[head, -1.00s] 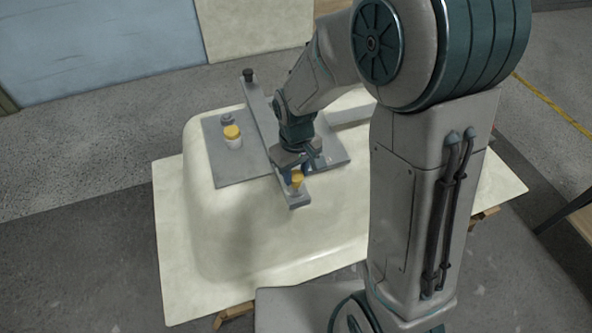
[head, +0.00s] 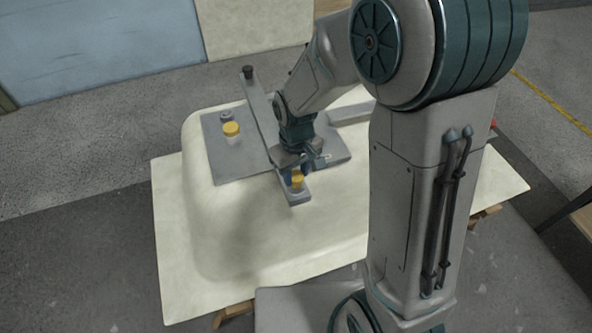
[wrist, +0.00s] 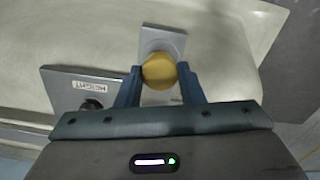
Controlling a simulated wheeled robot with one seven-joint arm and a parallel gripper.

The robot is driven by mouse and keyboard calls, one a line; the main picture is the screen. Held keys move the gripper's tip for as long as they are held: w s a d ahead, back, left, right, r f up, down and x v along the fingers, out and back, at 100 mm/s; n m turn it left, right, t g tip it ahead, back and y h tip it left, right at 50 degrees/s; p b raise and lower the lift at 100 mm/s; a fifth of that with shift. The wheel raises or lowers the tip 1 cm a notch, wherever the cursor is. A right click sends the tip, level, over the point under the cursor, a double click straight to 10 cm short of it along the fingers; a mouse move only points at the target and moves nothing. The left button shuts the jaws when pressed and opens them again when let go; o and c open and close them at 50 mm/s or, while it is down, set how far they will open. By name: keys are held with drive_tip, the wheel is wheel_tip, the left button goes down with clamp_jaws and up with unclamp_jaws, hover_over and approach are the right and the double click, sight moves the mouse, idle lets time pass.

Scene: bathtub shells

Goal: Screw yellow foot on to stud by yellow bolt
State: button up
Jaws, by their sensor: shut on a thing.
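The yellow foot (head: 297,178) is at the near end of the grey crossbar (head: 296,197). My gripper (head: 291,179) is shut on it, pointing down from above. In the wrist view the foot's round yellow top (wrist: 159,71) sits between the two blue fingers, over the square grey bar end (wrist: 165,40). The stud under the foot is hidden, and I cannot tell how far the foot is on it. A second yellow-topped piece with a pale body (head: 231,129) stands on the grey plate (head: 225,169) to the left. I cannot make out a separate yellow bolt.
The plate and crossbar lie on an upturned cream tub shell (head: 250,235). A black knob (head: 248,71) stands on the bar's far end. A small grey piece (head: 226,116) is behind the second yellow piece. The shell's front is clear.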

sight(297, 176)
drive_tip(key=shift+f+b, duration=0.35)
drive_tip(key=shift+f, duration=0.15)
drive_tip(key=o, duration=1.1)
drive_tip(key=shift+c, duration=0.2)
drive_tip(key=shift+r, duration=0.1)
wheel_tip(297, 176, up, 14)
drive_tip(key=shift+c, duration=0.2)
